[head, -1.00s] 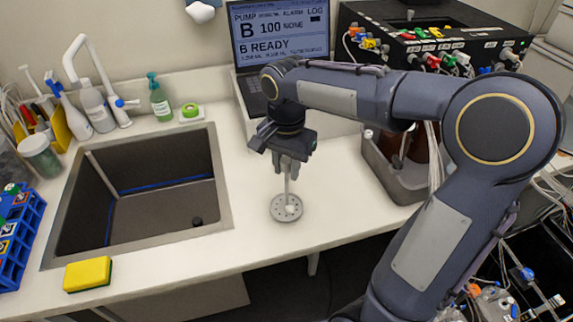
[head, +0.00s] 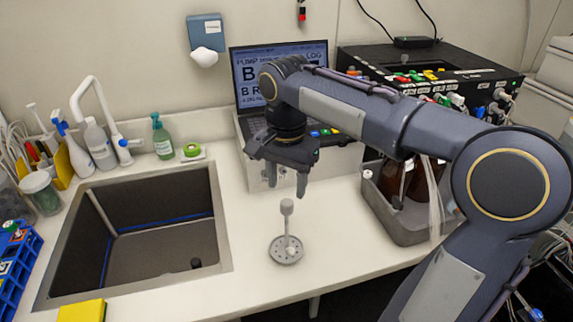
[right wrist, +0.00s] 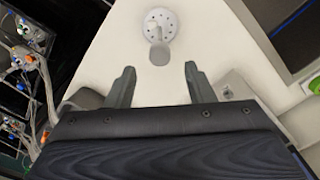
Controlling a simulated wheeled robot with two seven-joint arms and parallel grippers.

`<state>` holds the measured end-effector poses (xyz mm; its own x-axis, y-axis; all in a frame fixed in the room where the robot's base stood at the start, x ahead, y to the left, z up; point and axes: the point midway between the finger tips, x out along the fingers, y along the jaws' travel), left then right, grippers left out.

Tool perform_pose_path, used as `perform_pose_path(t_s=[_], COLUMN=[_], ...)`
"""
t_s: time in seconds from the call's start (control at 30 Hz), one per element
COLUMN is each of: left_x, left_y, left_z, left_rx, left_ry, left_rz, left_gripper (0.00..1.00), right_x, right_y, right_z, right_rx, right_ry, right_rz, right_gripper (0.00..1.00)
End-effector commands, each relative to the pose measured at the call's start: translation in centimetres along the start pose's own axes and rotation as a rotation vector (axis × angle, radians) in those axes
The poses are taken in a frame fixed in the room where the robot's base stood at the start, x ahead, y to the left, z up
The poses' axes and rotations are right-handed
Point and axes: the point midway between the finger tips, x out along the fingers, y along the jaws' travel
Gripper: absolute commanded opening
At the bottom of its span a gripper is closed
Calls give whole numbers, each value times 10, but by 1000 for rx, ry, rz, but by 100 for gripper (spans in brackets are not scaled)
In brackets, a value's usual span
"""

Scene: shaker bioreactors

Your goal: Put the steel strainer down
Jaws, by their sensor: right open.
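The steel strainer (head: 286,251) stands on the white counter (head: 335,235), right of the sink. Its perforated round disc lies flat and its stem points up, ending in a wider knob. My right gripper (head: 286,190) is open and empty, above and behind the knob, apart from it. In the right wrist view the strainer (right wrist: 160,24) is beyond the open fingers (right wrist: 158,82), with a gap between them and it. My left gripper does not show in either view.
The sink (head: 140,240) is left of the strainer, with a yellow sponge (head: 82,311) at its front edge. A grey tray (head: 400,225) with brown bottles stands to the right. A laptop (head: 280,75) is behind. Counter around the strainer is clear.

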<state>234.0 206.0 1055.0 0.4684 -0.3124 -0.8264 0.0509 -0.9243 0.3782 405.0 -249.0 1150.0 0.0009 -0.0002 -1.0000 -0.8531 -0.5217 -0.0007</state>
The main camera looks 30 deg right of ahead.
Motion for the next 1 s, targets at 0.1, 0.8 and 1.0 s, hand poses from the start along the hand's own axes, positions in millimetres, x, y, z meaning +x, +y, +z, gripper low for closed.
perform_pose_path(t_s=[0.1, 0.8, 1.0], left_x=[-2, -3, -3], left_y=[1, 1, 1], left_z=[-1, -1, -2], left_rx=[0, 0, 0], left_ry=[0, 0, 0], left_rz=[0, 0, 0], left_gripper=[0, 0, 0], right_x=[-22, 19, 71], right_y=[-1, 89, 118], right_z=[0, 65, 111], right_rx=[-1, -520, -763], right_ry=[1, 41, 171], right_rz=[-3, -335, -518], right_gripper=[48, 48, 48])
